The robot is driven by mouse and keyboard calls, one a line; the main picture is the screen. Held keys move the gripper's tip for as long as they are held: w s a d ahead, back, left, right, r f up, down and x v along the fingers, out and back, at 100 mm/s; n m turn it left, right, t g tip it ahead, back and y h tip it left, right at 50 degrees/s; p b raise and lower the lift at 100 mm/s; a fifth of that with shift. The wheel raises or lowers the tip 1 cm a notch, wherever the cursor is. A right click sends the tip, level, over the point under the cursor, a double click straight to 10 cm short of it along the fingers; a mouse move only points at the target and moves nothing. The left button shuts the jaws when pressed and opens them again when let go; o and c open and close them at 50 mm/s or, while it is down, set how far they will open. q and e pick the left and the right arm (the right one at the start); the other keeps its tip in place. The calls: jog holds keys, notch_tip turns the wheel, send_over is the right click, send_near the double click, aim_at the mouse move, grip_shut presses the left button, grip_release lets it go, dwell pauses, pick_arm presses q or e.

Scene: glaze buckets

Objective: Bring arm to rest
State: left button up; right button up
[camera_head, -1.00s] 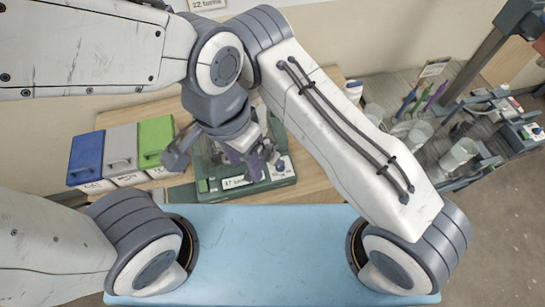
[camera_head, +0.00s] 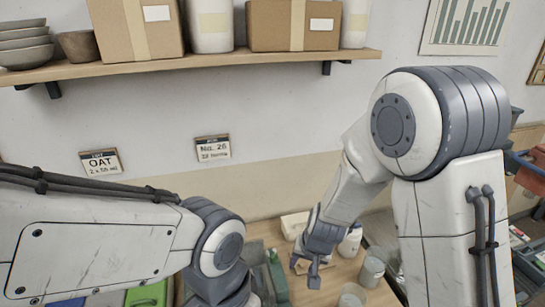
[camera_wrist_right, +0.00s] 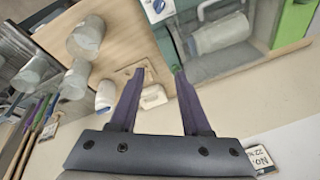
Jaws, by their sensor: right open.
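My right gripper (camera_head: 305,270) is low in the middle of the head view, pointing down above the wooden table (camera_head: 340,274). In the right wrist view its two dark fingers (camera_wrist_right: 159,73) are spread apart with nothing held between them. My left arm comes in from the left in the head view; its wrist is cut off by the bottom edge and its fingers do not show.
Clear beakers (camera_head: 371,271) stand on the table beside the right gripper. A white bottle (camera_head: 350,241) stands close behind it. A green lid (camera_head: 147,294) is at the bottom left. Above, a wall shelf (camera_head: 190,66) holds boxes, bowls and white containers.

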jog(key=s+d+r+n+h, duration=0.1)
jog(key=s+d+r+n, duration=0.2)
jog(key=s+d+r, duration=0.55)
jog(key=s+a+f+n+g+b, duration=0.3)
jog(key=s+a+f+n+b, duration=0.4)
jog(key=b, duration=1.1)
jog(key=s+a+f, duration=0.4)
jog(key=s+f, duration=0.2)
jog(key=shift+s+a+f+y+b, duration=0.15)
jog(key=shift+a+f+y+b, duration=0.15)
jog(key=shift+f+y+b, duration=0.1)
jog(key=shift+d, duration=0.1)
